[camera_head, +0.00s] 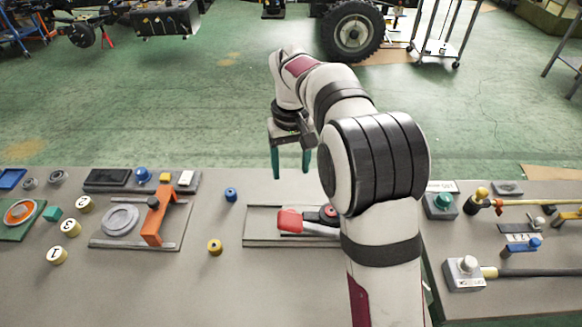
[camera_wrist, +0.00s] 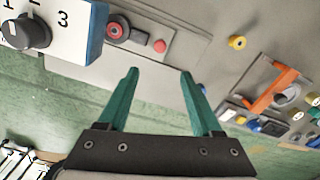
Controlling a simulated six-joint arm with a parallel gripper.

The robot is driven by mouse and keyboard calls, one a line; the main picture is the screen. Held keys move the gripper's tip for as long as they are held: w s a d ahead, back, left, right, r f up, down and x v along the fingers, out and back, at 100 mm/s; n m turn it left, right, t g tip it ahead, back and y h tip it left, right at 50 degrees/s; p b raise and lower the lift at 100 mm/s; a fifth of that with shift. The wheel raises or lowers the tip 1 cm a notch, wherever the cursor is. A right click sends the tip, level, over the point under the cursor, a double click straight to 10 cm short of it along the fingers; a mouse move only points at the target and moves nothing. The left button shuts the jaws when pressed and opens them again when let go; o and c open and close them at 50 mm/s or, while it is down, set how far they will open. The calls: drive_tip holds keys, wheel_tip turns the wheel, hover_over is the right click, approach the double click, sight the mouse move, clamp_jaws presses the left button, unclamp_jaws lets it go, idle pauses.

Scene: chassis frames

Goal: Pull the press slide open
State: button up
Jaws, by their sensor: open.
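An orange bridge-shaped slide (camera_head: 152,226) stands across a grey base plate (camera_head: 103,243) with side rails, left of centre on the bench in the head view. It has a dark knob on top. A round grey disc (camera_head: 120,220) lies on the plate, left of the bridge. The orange bridge also shows at the right of the wrist view (camera_wrist: 265,98). My gripper (camera_head: 291,173) hangs over the bench's far edge, to the right of and apart from the bridge. Its two green fingers are spread and empty in the wrist view (camera_wrist: 159,73).
A red-handled lever (camera_head: 290,221) lies on a grey plate right of the bridge. A control strip (camera_head: 125,180) with buttons stands behind the bridge. My arm hides part of the bench at centre right.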

drive_tip(key=n, duration=1.8)
approach(291, 209)
drive_tip(key=f, duration=0.6)
drive_tip(key=s+f, duration=0.1)
drive_tip(key=f, duration=0.1)
drive_tip(key=shift+f, duration=0.4)
clamp_jaws()
